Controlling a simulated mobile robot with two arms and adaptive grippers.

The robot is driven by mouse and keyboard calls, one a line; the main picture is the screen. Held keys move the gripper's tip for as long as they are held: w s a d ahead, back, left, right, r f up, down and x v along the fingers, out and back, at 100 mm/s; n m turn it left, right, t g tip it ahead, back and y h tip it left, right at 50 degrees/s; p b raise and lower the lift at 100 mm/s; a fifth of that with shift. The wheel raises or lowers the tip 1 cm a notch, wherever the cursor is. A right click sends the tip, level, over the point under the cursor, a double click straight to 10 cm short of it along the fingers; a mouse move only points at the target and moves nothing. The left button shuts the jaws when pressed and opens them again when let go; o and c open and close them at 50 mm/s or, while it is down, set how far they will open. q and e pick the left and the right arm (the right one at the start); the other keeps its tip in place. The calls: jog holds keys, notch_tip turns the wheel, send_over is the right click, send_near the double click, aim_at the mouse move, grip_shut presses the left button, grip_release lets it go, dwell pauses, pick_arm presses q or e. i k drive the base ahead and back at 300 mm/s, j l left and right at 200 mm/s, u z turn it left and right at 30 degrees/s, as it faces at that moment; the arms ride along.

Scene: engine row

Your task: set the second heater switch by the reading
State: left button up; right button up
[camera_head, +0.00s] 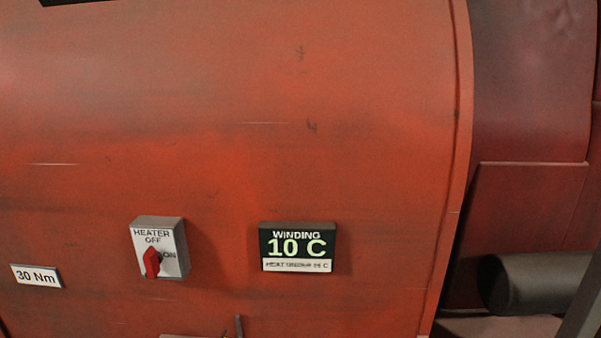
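A heater switch (160,248) sits on a red-orange machine casing, lower left of centre. Its light plate reads HEATER, OFF at the top and ON at the right. Its red knob (151,263) stands roughly upright, its upper end toward OFF and away from ON. To its right a dark display (297,243) reads WINDING 10 C in pale green. A white strip (297,265) under it reads HEAT UNDER and a number in C, too blurred to read surely. Neither of my grippers is in view.
The red casing (250,150) fills most of the view, with free surface around the switch. A 30 Nm label (36,275) is at the left. A thin grey upright piece (239,326) shows at the bottom edge. A dark cylinder (540,283) lies at the right.

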aim_at(152, 258)
jog(key=u, duration=0.35)
jog(key=j+u, duration=0.25)
jog(key=u, duration=0.15)
jog(key=j+u, duration=0.2)
jog(key=u, duration=0.2)
jog(key=i+j+u, duration=0.1)
jog(key=j+u, duration=0.15)
jog(key=u, duration=0.2)
